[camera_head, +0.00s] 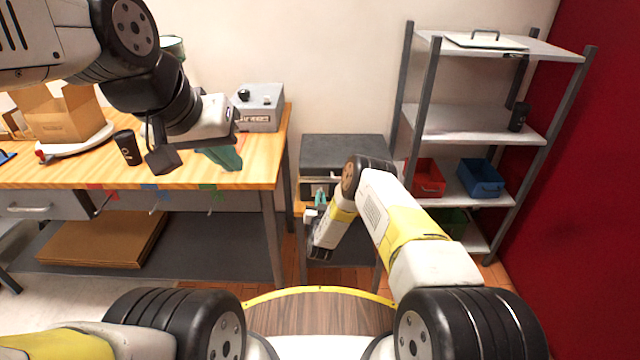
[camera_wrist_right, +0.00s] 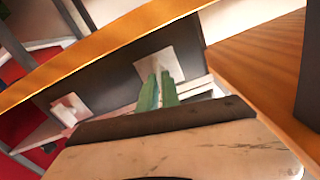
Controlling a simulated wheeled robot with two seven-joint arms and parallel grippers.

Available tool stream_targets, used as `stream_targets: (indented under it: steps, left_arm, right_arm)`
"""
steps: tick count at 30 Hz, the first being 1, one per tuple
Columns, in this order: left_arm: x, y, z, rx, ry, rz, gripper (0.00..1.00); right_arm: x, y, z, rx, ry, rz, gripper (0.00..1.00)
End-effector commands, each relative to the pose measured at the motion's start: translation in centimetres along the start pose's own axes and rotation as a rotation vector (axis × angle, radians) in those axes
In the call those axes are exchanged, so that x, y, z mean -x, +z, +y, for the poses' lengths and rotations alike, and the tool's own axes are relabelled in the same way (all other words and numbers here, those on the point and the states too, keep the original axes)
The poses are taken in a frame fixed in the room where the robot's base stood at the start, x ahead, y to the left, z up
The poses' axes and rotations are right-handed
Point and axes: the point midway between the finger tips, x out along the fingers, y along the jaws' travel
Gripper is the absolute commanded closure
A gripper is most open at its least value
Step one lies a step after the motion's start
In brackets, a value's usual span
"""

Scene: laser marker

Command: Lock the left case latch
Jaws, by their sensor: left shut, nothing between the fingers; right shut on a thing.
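A dark case (camera_head: 345,152) sits on a small stand in the middle of the head view. In the right wrist view, which looks upside down, its dark front carries two pale latch plates. The green fingers of my right gripper (camera_wrist_right: 160,92) are at the left case latch (camera_wrist_right: 178,58) and closed on it; the fingers hide part of it. The other latch (camera_wrist_right: 68,110) is free. In the head view my right gripper (camera_head: 321,194) is small at the case's front left. My left gripper (camera_head: 220,157) is shut and empty over the workbench's right end.
The wooden workbench (camera_head: 70,172) holds a grey device (camera_head: 259,108), a black cup (camera_head: 128,147) and a cardboard box (camera_head: 62,114). A metal shelf (camera_head: 470,122) with red (camera_head: 427,178) and blue (camera_head: 481,178) bins stands right of the case.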

Motion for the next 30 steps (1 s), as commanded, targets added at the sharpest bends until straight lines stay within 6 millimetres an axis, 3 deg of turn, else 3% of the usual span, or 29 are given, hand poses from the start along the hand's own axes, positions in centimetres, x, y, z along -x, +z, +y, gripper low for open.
stream_targets:
  steps: [30]
  left_arm:
    - [0.0, 0.0, 0.0, 0.0, 0.0, 0.0, 1.0]
  right_arm:
    - [0.02, 0.25, 0.55, -0.958, 0.002, 0.001, 1.0]
